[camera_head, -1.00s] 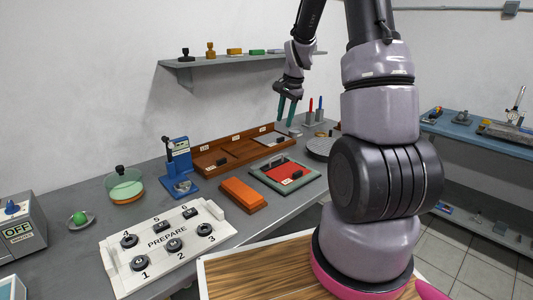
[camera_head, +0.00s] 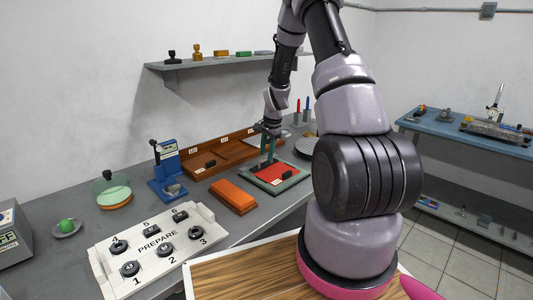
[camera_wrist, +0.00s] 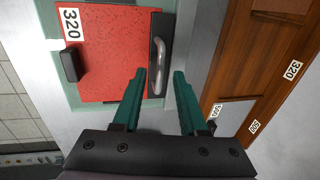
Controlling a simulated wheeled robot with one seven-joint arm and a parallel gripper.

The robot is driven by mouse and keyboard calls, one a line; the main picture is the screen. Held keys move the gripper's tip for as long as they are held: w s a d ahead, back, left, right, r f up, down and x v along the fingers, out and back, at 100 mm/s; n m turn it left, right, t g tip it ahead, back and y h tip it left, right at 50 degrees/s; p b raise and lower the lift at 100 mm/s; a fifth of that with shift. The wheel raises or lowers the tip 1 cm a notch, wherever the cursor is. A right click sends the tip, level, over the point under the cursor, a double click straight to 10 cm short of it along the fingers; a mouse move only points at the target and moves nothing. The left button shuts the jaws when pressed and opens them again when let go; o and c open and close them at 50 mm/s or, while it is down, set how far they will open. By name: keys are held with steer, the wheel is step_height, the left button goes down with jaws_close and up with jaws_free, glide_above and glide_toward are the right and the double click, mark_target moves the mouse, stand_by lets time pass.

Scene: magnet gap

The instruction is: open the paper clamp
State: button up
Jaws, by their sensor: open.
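The paper clamp (camera_wrist: 158,28) is a dark bar with a silver handle (camera_wrist: 161,60). It lies along one edge of a red sheet (camera_wrist: 108,55) on a framed board (camera_head: 298,183); the sheet also shows in the head view (camera_head: 270,177). The bar looks down against the sheet's edge. My gripper (camera_wrist: 160,72) is open, with its green fingertips on either side of the handle's near end in the wrist view. I cannot tell whether they touch it. In the head view my gripper (camera_head: 268,154) is low over the board's back edge and partly hides the clamp.
A small black block (camera_wrist: 70,65) sits on the red sheet beside a "320" label. A brown wooden tray (camera_head: 226,151) with labelled compartments stands behind the board. An orange block (camera_head: 233,197) and a blue device (camera_head: 167,170) are to the left. A white numbered panel (camera_head: 152,248) lies nearer.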

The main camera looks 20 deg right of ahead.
steer(key=shift+f, duration=0.15)
jaws_close()
